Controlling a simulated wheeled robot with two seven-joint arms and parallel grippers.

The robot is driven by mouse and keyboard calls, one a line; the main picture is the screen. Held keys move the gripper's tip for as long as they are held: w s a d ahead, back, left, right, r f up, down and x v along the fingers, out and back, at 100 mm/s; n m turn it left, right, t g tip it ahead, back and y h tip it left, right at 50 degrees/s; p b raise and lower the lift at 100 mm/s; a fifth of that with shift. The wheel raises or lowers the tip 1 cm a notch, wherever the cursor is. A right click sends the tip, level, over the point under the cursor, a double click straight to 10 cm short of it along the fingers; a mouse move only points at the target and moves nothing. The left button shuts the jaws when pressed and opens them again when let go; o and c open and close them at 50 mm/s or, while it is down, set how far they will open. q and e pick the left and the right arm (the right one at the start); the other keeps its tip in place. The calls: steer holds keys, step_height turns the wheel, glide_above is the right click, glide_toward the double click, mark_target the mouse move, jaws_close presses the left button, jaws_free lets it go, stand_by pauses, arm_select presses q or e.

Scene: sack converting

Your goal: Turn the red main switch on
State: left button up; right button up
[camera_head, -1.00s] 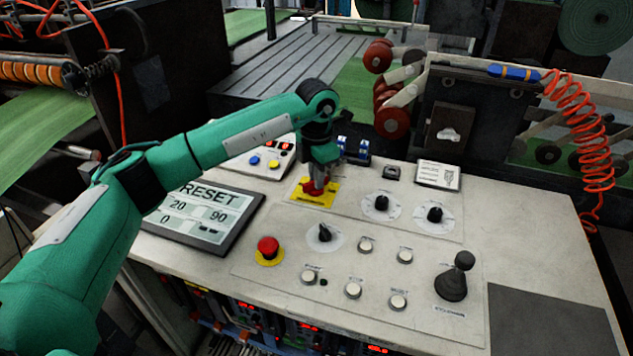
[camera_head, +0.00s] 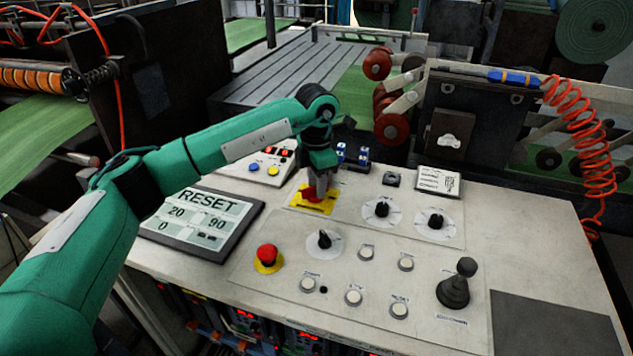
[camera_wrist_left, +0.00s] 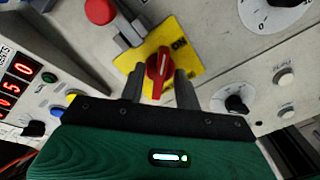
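The red main switch (camera_head: 311,195) sits on a yellow plate (camera_head: 303,208) at the back of the console, partly hidden by my left gripper in the head view. My left gripper (camera_head: 320,194) points down over it. In the left wrist view the red handle (camera_wrist_left: 158,73) stands between the two fingers of my left gripper (camera_wrist_left: 159,88). Gaps show on both sides of the handle, so the fingers look open around it. The yellow plate (camera_wrist_left: 186,68) carries "ON" lettering to the right of the handle. My right gripper is not in view.
Dark rotary knobs (camera_head: 382,207), white push buttons (camera_head: 366,252), a red emergency button (camera_head: 267,254) and a black joystick (camera_head: 456,288) stand on the console. A RESET display (camera_head: 203,222) lies at left.

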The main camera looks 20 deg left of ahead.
arm_select(q)
steer(key=shift+r, duration=0.1)
steer(key=shift+r, duration=0.35)
step_height(320, 180, up, 13)
steer(key=b, duration=0.2)
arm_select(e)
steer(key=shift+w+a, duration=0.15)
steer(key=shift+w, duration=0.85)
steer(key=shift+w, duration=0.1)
